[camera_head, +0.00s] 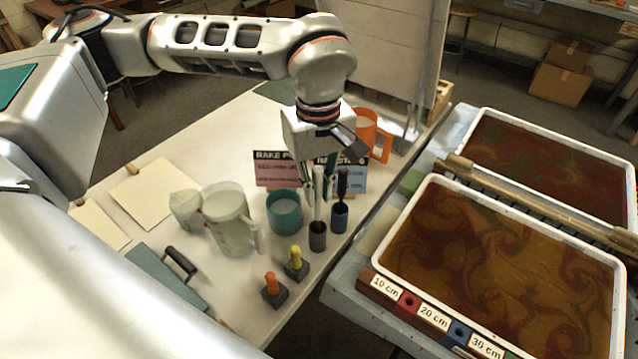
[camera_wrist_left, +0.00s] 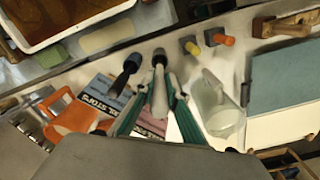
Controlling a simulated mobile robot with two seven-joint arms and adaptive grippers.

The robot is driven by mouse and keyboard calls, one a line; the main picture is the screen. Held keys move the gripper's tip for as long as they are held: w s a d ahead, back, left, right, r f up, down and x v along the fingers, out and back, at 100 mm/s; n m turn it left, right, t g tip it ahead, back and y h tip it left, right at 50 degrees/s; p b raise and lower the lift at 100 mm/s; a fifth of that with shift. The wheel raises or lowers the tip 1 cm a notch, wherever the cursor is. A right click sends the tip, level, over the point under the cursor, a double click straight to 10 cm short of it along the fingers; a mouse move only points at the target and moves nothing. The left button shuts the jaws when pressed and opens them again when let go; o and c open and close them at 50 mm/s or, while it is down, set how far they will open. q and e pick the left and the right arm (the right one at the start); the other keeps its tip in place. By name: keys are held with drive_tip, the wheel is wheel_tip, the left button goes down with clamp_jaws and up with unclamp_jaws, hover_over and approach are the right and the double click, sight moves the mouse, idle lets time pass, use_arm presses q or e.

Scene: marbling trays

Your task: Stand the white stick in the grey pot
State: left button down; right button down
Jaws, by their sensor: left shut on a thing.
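The white stick (camera_head: 318,207) is upright in my left gripper (camera_head: 320,190), which is shut on it. The grey pot (camera_head: 317,238) stands on the white table right below, and the stick's lower end meets the pot's mouth; how deep it sits inside is hidden. In the left wrist view the white stick (camera_wrist_left: 160,88) shows between the fingers of my left gripper (camera_wrist_left: 158,106), and its far end lines up with the grey pot (camera_wrist_left: 160,56). My right gripper is not in view.
A blue pot (camera_head: 340,217) with a black tool stands close on the right. A teal cup (camera_head: 284,214), a clear jug (camera_head: 230,225) and orange and yellow pegs are nearby. Signs (camera_head: 275,170) and an orange mug (camera_head: 368,140) stand behind. Marbling trays (camera_head: 512,338) lie at right.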

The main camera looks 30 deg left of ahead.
use_arm(q)
drive_tip(key=shift+f+b, duration=0.5)
drive_tip(key=shift+f, duration=0.8)
drive_tip(key=shift+f+b, duration=0.55)
drive_tip(key=shift+f, duration=0.95)
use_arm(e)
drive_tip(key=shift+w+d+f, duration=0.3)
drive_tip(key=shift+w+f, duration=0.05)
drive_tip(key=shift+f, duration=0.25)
use_arm(q)
drive_tip(key=shift+f, duration=0.1)
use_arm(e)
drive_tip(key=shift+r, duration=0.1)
use_arm(q)
drive_tip(key=c, duration=2)
unclamp_jaws()
drive_tip(key=shift+o, duration=0.4)
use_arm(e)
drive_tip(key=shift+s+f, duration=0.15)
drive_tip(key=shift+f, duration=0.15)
